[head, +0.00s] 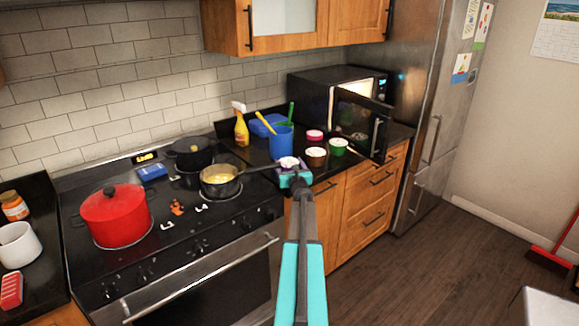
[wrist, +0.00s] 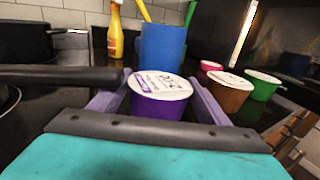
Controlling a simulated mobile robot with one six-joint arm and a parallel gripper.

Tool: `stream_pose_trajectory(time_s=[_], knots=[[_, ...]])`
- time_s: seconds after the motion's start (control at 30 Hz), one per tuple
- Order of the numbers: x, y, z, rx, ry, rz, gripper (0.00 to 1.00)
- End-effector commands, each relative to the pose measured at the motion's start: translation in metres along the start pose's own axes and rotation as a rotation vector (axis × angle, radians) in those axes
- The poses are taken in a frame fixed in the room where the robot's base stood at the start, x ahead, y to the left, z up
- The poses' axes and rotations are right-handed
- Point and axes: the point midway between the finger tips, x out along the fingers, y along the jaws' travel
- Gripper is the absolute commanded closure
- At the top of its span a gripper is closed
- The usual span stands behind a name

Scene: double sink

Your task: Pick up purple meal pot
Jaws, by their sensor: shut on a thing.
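The purple meal pot (wrist: 159,104) has a white printed lid and sits between the two fingers of my gripper (wrist: 158,105) in the wrist view. The fingers are shut on its sides. In the head view the pot's pale lid (head: 288,162) shows just beyond my gripper (head: 290,172), at the counter's front edge beside the stove. The pot looks upright. Its base is hidden, so I cannot tell whether it touches the counter.
A blue utensil holder (head: 282,138) is behind. A saucepan (head: 220,182) has its handle close on the left. The microwave (head: 340,100) door hangs open.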

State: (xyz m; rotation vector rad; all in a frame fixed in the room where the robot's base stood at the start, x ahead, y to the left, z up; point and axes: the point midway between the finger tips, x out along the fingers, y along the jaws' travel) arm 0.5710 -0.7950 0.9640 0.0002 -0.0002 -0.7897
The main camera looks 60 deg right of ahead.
Motion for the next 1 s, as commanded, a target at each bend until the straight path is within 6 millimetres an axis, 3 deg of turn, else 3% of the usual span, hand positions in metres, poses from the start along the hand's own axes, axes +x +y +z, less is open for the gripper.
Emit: stream_pose_trajectory(time_s=[0.8, 1.0], knots=[[-0.123, -0.061, 0.000, 0.000, -0.001, -0.002, 0.63], [-0.146, -0.073, 0.001, 0.001, -0.002, -0.001, 0.63]])
